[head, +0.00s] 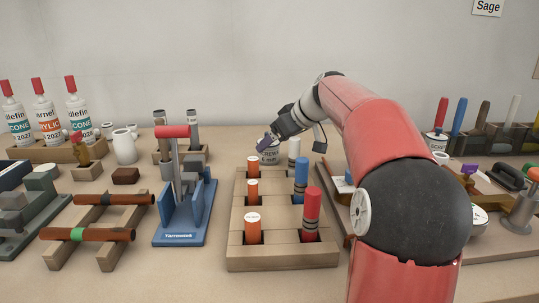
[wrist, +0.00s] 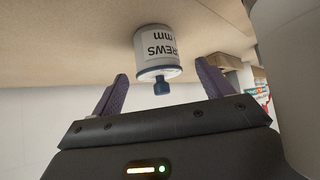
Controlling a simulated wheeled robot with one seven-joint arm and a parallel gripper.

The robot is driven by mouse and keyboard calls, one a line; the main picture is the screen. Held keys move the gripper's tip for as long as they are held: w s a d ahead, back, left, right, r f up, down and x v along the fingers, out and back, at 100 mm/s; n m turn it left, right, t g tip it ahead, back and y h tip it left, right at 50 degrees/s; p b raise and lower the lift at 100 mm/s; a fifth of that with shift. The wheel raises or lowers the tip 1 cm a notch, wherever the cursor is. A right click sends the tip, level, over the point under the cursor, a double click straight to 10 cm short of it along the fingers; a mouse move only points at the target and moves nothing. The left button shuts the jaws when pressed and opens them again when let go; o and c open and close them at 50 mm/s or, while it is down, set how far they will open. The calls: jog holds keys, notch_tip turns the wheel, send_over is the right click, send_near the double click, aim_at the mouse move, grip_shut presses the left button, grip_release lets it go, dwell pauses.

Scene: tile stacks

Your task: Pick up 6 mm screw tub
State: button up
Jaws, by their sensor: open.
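In the wrist view the tub (wrist: 157,50) appears upside down, with part of the words "SCREWS" and "mm" showing, and a blue lid with a small knob. The number on its label is not readable. My gripper (wrist: 162,75) is open, with its two purple fingers to either side of the lid end and nothing between them held. In the head view my gripper (head: 265,143) is right at the tub's top.
A blue clamp stand (head: 180,232) is to the left. More tools (head: 480,180) crowd the right.

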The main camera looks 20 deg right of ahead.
jog(key=x, duration=0.4)
jog(key=shift+w+r, duration=0.1)
jog(key=shift+w, duration=0.2)
jog(key=shift+r, duration=0.1)
grip_shut()
